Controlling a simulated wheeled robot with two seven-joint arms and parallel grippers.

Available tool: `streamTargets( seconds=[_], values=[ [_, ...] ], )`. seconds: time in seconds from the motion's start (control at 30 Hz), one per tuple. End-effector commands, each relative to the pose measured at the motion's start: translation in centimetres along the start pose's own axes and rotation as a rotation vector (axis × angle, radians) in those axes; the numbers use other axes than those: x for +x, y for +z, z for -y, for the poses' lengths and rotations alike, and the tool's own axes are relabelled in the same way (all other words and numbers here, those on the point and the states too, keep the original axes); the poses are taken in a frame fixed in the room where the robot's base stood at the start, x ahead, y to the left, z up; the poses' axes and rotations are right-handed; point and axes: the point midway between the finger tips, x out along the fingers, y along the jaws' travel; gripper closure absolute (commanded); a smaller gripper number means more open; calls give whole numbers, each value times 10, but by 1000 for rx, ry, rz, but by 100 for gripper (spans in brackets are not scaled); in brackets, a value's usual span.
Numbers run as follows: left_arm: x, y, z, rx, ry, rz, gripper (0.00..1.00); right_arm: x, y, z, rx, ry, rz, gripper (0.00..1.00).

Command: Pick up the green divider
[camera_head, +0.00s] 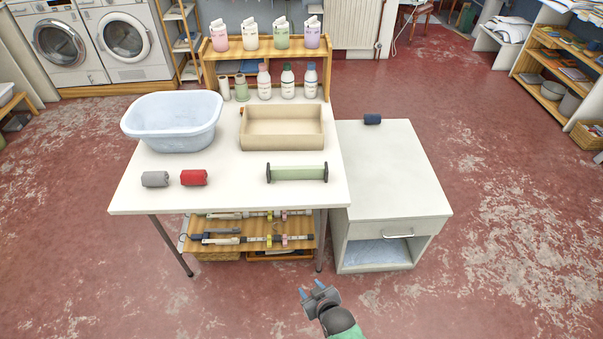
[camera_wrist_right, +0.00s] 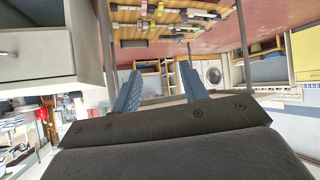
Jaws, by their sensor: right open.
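A pale green divider (camera_head: 297,173) with dark end pieces lies on the white table (camera_head: 240,190), near its front right part. My right gripper (camera_head: 311,289) is low in front of the table, above the red floor and well apart from the divider. In the right wrist view its two blue fingers (camera_wrist_right: 158,90) are spread, with nothing between them. The wrist view does not show the divider. My left gripper is not in view.
A beige tray (camera_head: 282,146), a blue basin (camera_head: 173,122), a grey roll (camera_head: 155,179) and a red roll (camera_head: 194,177) are on the table. A bottle shelf (camera_head: 222,70) stands behind. A white cabinet (camera_head: 400,190) with a dark blue roll (camera_head: 372,119) adjoins at right.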

Motion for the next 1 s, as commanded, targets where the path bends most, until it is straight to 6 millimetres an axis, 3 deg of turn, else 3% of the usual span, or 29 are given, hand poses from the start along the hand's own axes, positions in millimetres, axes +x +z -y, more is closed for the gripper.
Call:
streamTargets(
  seconds=[0.03, 0.4, 0.8, 1.0],
  values=[
    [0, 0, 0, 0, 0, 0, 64, 8, -21, -9, -40, 9, -31, 56],
    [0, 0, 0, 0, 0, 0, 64, 43, -165, -59, -342, 95, -243, 56],
    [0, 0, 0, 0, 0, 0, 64, 51, -320, -100, -657, 218, -444, 56],
    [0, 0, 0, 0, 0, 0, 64, 56, -382, -112, -773, 255, -479, 56]
  ],
)
